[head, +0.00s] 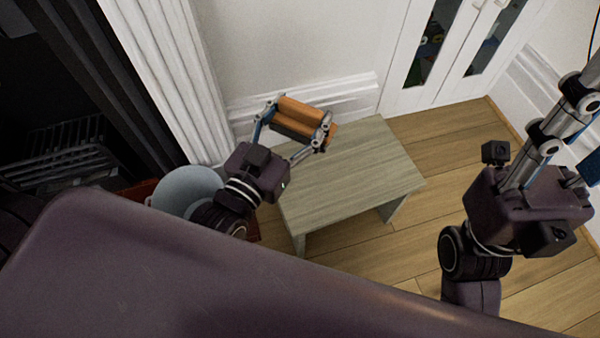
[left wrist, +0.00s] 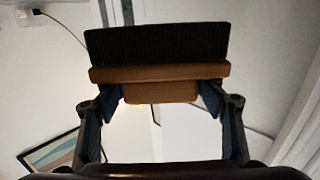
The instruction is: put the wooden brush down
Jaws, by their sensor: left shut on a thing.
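The wooden brush (head: 302,112) has an orange-brown wooden body and dark bristles. My left gripper (head: 292,128) is shut on it, with a finger at each end, and holds it over the back left part of a small pale wooden bench (head: 360,180). In the left wrist view the brush (left wrist: 160,72) spans the gap between the fingers, bristles toward the top of the picture. I cannot tell whether it touches the bench. My right gripper (head: 570,125) is at the right edge, away from the brush, with its fingertips cut off by the frame.
A pale grey-blue bucket (head: 185,188) stands left of the bench, beside the dark fireplace (head: 60,140). A white wall with skirting (head: 300,95) is behind the bench. White glazed doors (head: 440,90) are at the back right. The bench's right half and the wooden floor (head: 440,150) are clear.

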